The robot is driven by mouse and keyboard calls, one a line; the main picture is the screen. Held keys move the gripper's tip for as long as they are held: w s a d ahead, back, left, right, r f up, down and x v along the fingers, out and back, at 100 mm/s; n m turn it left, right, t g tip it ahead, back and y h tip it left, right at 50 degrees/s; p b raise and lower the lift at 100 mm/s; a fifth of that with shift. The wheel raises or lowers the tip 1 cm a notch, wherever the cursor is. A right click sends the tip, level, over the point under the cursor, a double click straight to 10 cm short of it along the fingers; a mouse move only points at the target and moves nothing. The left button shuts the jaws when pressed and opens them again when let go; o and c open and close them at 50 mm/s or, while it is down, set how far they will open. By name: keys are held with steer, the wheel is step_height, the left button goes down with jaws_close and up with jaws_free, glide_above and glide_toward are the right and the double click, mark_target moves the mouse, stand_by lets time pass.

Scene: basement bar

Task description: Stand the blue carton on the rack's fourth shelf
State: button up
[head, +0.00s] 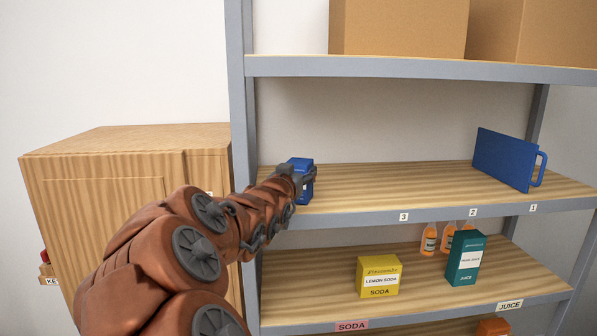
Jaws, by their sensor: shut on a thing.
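The blue carton (299,164) is at the left end of the rack's shelf (400,184) that bears the number tags 3, 2 and 1. My gripper (304,178) is shut on the carton, reaching in from the lower left. The carton looks upright. My gripper and arm hide part of it and its base, so I cannot tell whether it touches the shelf boards. The rack (238,80) has grey metal posts and wood shelves; its lowest part is out of view.
A blue panel-like thing with a handle (505,160) stands at this shelf's right. Cardboard boxes (398,27) are above. Below are a yellow soda carton (378,277), a teal juice carton (466,259) and orange bottles (429,240). A wooden cabinet (130,150) stands left. The numbered shelf's middle is clear.

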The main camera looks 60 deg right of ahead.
steer(key=shift+f, duration=0.15)
steer(key=o, duration=1.1)
steer(key=shift+o, duration=0.2)
steer(key=b+v, duration=0.3)
steer(key=v, duration=0.9)
steer(key=shift+r+b, duration=0.2)
steer(key=shift+b, duration=0.15)
